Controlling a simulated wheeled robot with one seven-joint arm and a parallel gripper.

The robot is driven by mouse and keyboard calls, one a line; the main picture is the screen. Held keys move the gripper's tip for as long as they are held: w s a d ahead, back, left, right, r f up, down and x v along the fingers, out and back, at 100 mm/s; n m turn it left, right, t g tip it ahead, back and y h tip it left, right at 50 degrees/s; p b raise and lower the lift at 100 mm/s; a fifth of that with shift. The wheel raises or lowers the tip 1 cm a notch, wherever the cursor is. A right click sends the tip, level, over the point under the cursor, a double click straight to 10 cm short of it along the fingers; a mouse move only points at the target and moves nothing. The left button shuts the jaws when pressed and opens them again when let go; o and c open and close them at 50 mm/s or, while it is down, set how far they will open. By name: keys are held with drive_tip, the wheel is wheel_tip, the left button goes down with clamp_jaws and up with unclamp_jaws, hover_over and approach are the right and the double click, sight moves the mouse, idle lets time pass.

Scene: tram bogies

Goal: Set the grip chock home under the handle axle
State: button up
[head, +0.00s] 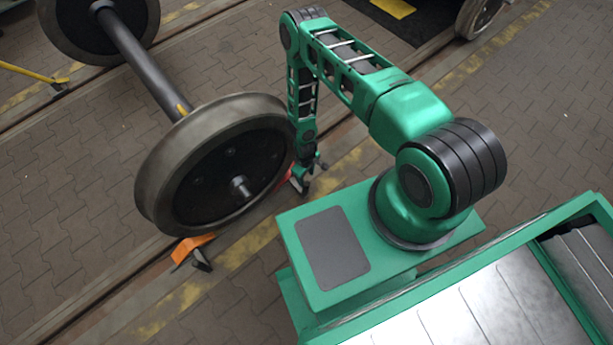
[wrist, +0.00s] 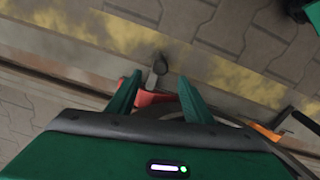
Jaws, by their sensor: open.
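A wheelset stands on the rails in the head view, its dark axle (head: 140,58) running to a large near wheel (head: 165,165). A red chock (head: 297,184) sits low at the right side of that wheel, partly hidden by my gripper. It also shows in the wrist view (wrist: 153,98), with a dark knobbed grip (wrist: 160,66) beyond it. My gripper (head: 308,170) is open; in the wrist view its green fingers (wrist: 158,96) stand either side of the red chock. I cannot tell whether they touch it. An orange chock (head: 190,246) lies at the wheel's left, with a dark handle.
The orange chock (wrist: 265,132) shows right in the wrist view. A yellow bar (head: 30,73) lies far left. A green-framed bench (head: 480,310) fills the lower right. Paving with a worn yellow line (head: 255,238) is clear beside the rail.

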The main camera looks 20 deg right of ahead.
sight(303, 191)
wheel_tip(303, 191, down, 11)
drive_tip(key=shift+r, duration=0.15)
idle(0.4)
drive_tip(key=shift+d, duration=0.1)
drive_tip(key=shift+c, duration=0.3)
clamp_jaws()
